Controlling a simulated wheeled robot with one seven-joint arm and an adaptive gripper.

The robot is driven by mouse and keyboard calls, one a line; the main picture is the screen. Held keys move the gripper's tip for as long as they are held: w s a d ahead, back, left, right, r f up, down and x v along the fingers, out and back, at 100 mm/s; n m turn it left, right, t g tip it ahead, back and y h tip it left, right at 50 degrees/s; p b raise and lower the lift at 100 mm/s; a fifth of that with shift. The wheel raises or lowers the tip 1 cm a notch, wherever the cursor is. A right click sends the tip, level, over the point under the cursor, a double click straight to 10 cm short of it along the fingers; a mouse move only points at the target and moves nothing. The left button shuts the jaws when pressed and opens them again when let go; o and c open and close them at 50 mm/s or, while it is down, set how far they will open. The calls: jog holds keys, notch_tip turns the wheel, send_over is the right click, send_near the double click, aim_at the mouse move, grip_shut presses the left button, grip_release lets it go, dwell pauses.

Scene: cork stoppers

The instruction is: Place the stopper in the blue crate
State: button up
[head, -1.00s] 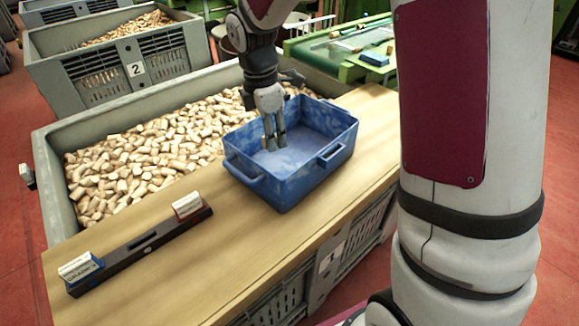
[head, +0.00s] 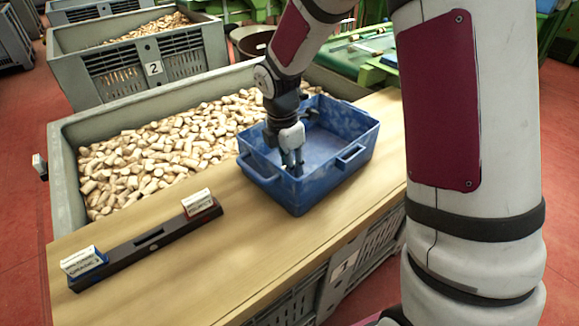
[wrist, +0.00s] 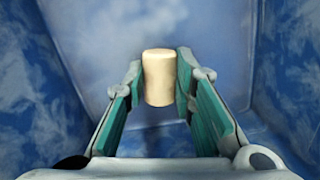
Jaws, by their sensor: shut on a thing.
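The blue crate (head: 318,194) stands on the wooden board, open at the top, with handles on its sides. My gripper (head: 292,168) reaches down inside it, near its left front part. In the wrist view the pale stopper (wrist: 159,80) is between the two teal-lined fingertips, and my gripper is shut on it. The crate's blue inner walls (wrist: 40,70) surround it in that view. The stopper cannot be made out in the head view. Whether it touches the crate floor I cannot tell.
A big grey bin (head: 72,190) full of corks lies behind the wooden board (head: 190,262). A dark rack (head: 150,244) with a blue-based box (head: 84,262) and a red-based box (head: 198,203) lies at the left. Another cork bin (head: 190,70) stands farther back.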

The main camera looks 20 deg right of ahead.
jog(key=shift+f, duration=0.25)
jog(key=o, duration=0.7)
jog(key=shift+r, duration=0.15)
jog(key=r, duration=0.4)
jog(key=a+r+p, duration=0.1)
jog(key=r, duration=0.3)
jog(key=r+p, duration=0.1)
jog(key=r, duration=0.3)
jog(key=shift+s+a+r, duration=0.1)
jog(key=shift+s+a, duration=0.05)
jog(key=shift+s, duration=0.05)
jog(key=s+d+r+m, duration=0.1)
jog(key=s+r+m, duration=0.45)
jog(key=s, duration=0.25)
jog(key=s+r+m, duration=0.1)
jog(key=s+m, duration=0.4)
jog(key=s, duration=0.3)
jog(key=s+m+t+y, duration=0.1)
jog(key=s+m, duration=0.4)
jog(key=s, duration=0.3)
jog(key=s+r+m, duration=0.1)
jog(key=s+m, duration=0.4)
jog(key=s, duration=0.2)
jog(key=shift+s+d+r+t+y, duration=0.1)
jog(key=shift+s+r+t+y, duration=0.2)
jog(key=shift+s+r, duration=0.1)
